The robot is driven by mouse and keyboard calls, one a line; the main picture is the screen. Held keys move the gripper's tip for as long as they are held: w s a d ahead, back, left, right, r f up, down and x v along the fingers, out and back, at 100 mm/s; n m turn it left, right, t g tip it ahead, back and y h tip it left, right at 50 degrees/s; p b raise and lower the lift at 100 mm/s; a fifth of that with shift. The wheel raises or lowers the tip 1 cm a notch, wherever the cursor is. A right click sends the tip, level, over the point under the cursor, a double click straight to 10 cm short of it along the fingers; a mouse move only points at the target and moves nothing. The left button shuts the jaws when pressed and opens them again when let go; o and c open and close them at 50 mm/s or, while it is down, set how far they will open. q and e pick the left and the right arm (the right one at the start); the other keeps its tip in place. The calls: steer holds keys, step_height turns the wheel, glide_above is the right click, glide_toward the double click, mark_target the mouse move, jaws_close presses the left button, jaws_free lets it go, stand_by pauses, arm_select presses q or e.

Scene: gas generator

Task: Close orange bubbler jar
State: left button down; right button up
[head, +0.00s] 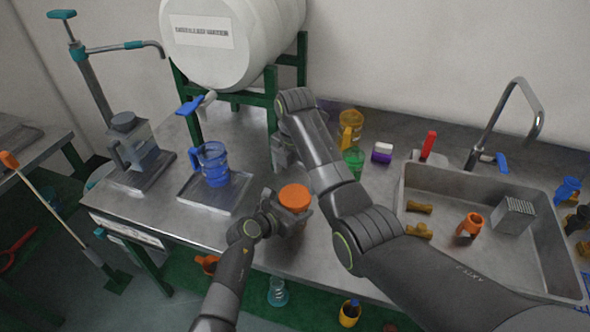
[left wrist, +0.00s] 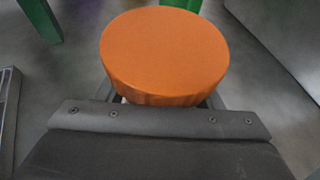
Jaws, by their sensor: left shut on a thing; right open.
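The orange lid (head: 294,197) sits on top of the bubbler jar near the front edge of the metal table. It fills the upper middle of the left wrist view (left wrist: 165,55). The jar's body is mostly hidden beneath the lid and behind the gripper, and I cannot tell whether the lid is screwed tight. My left gripper (head: 290,218) is shut on the jar just below the lid. My right gripper (head: 285,155) is open and empty, behind and above the lid, partly hidden by its own arm.
A blue jug (head: 214,166) stands on a metal tray left of the jar. A white barrel (head: 222,40) rests on a green stand behind. A green cup (head: 352,163) and a yellow jug (head: 350,128) stand behind my right arm. The sink (head: 500,250) is at right.

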mark_target(295, 195)
step_height(295, 195, down, 7)
steer(key=shift+r, duration=0.15)
steer(key=shift+c, duration=0.2)
steer(key=c, duration=0.9)
steer(key=m, duration=0.6)
steer(key=shift+m, duration=0.3)
steer(key=shift+c, duration=0.3)
steer(key=o, duration=1.1)
